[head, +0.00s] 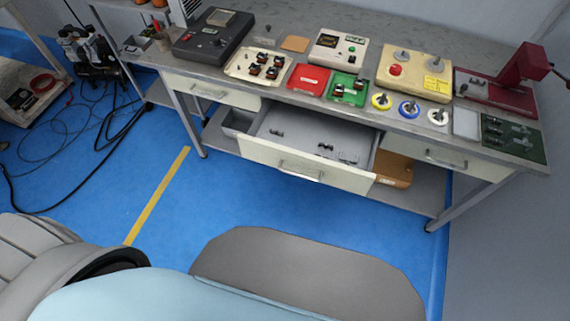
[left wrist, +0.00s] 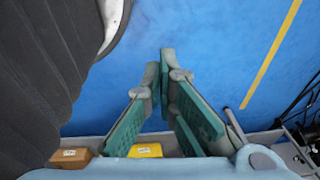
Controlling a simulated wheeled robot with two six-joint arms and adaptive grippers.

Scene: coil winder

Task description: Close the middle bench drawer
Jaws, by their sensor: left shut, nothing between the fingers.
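The middle bench drawer (head: 325,176) is pulled out from under the bench in the head view. Its cream front with a bar handle (head: 300,173) faces me, and a few small dark parts lie on its grey floor. My left gripper (left wrist: 162,72) is seen only in the left wrist view, over the blue floor. Its green-padded fingers are shut at the tips with nothing between them. It touches nothing that I can see, and the drawer cannot be made out there. My right gripper is in neither view.
The bench top (head: 275,45) holds devices, trays and coloured spools. The left drawer (head: 210,91) and right drawer (head: 440,157) look closed. A brown box (head: 393,170) stands on the lower shelf. Cables lie at left; the blue floor before the drawer is clear.

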